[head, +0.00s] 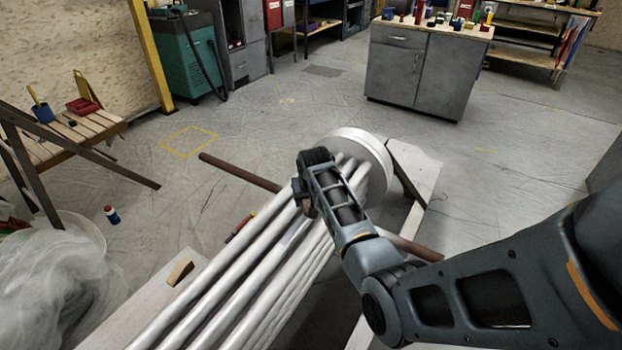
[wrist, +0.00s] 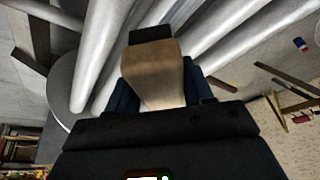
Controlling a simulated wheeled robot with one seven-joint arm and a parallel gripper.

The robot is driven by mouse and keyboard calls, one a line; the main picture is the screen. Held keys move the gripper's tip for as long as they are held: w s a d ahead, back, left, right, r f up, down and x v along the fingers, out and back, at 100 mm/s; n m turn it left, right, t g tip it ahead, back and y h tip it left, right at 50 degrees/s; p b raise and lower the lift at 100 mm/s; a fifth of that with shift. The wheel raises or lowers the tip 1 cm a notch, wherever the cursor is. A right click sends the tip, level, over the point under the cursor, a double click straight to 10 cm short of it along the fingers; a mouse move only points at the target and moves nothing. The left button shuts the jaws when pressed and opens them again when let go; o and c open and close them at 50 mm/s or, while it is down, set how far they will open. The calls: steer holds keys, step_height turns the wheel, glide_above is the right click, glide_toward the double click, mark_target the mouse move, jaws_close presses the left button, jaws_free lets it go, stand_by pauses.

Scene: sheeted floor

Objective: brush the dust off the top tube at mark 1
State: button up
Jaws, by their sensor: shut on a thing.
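A bundle of several pale grey tubes (head: 250,262) runs from the lower left up to a round white end plate (head: 374,158). My gripper (head: 304,192) is over the tubes close to that plate. In the wrist view, the dark blue fingers (wrist: 158,82) are shut on a tan block with a dark end, which looks like the brush (wrist: 152,66). The dark end points toward the tubes (wrist: 110,45); I cannot tell whether it touches them. The end plate (wrist: 62,92) is at the left there. I cannot make out mark 1 or any dust; my gripper hides part of the tubes.
The bundle rests near pale beams (head: 415,185) and a brown bar (head: 238,172). A wooden wedge (head: 180,271) lies at the left. A slatted bench (head: 88,128) and a small blue bottle (head: 112,214) are farther left. The floor beyond is clear up to a grey cabinet (head: 420,72).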

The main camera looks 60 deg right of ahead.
steer(key=shift+r+p, duration=2.2)
steer(key=shift+r, duration=0.6)
